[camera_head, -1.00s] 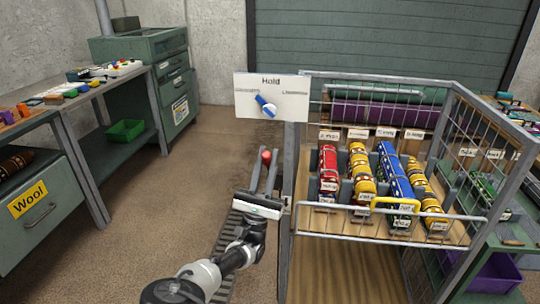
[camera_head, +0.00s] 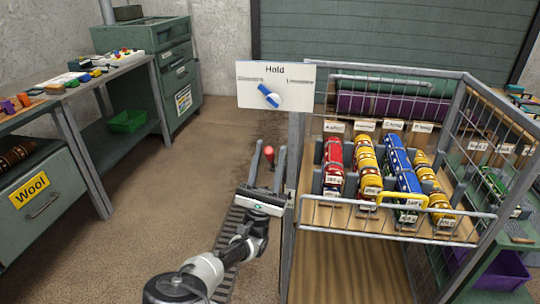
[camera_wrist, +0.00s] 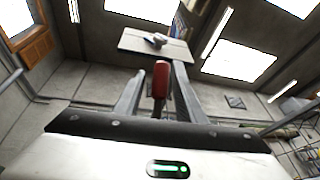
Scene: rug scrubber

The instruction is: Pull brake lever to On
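The lever's lower end is hidden behind my gripper. A white panel marked "Hold" (camera_head: 299,93) with a blue and white pointer (camera_head: 268,96) stands above and beyond.
A metal-framed cart (camera_head: 390,230) with several rolled rugs stands close to the right of my gripper. A workbench (camera_head: 90,83) and green cabinet (camera_head: 170,70) stand on the left. Brown floor (camera_head: 150,190) between them is clear.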

